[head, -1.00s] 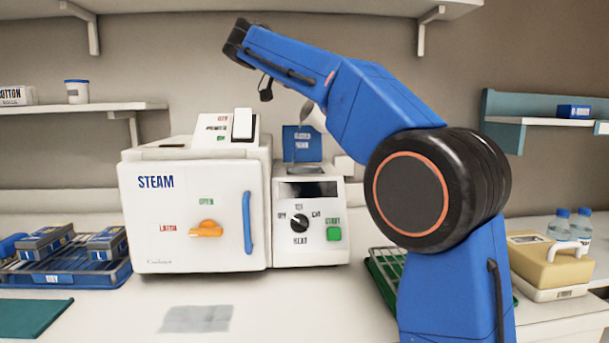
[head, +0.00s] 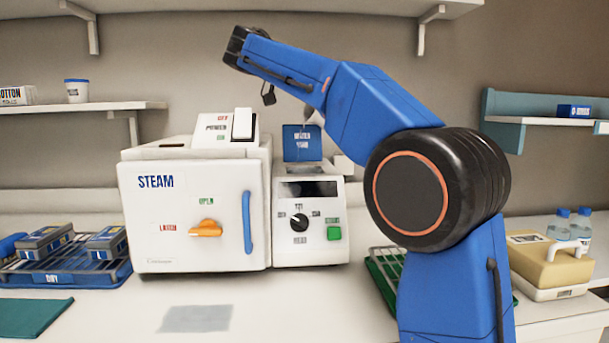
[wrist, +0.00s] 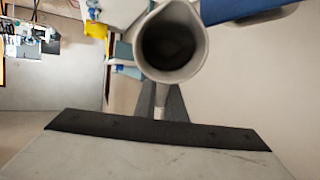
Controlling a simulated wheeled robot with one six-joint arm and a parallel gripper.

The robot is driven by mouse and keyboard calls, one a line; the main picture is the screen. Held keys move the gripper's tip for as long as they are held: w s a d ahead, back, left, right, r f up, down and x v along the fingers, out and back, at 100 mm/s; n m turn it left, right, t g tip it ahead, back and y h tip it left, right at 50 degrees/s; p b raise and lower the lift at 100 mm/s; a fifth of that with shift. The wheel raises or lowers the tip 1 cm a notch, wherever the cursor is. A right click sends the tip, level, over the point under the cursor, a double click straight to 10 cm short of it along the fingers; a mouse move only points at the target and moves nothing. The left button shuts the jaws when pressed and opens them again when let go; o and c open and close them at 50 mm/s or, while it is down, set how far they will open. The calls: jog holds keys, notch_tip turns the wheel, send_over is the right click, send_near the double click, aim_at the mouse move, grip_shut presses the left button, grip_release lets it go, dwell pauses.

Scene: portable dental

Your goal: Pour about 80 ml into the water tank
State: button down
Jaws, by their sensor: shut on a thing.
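A pale jug (wrist: 199,62) is in my gripper (wrist: 160,100), which is shut on its handle in the wrist view. The jug's round mouth faces the camera and its inside looks dark; I cannot tell how much water is in it. In the head view only a small pale bit of the jug (head: 315,117) shows beside my arm, above and right of the tank. The water tank's blue lid (head: 302,143) stands upright at the back of the control unit's top. The tank's opening and water level cannot be made out. My arm hides the gripper in the head view.
The white steam steriliser (head: 190,240) stands left of the control unit (head: 312,256) with its dial and green button. A blue rack (head: 65,278) holds packs at left. A green rack (head: 385,275) is partly behind my arm. A tan case (head: 550,262) and bottles stand right.

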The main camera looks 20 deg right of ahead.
jog(key=shift+w+d+f+y, duration=0.15)
jog(key=shift+d+f+y, duration=0.4)
jog(key=shift+y, duration=0.25)
jog(key=shift+d+g+y, duration=0.25)
jog(key=shift+g+y, duration=0.15)
jog(key=shift+y, duration=0.4)
jog(key=shift+w+d+f+g+y, duration=0.1)
jog(key=shift+w+d+g+y, duration=0.1)
jog(key=shift+d+y, duration=0.4)
jog(key=shift+w+d+g+y, duration=0.1)
jog(key=shift+d+g+y, duration=0.15)
jog(key=shift+y, duration=0.55)
jog(key=shift+d, duration=0.2)
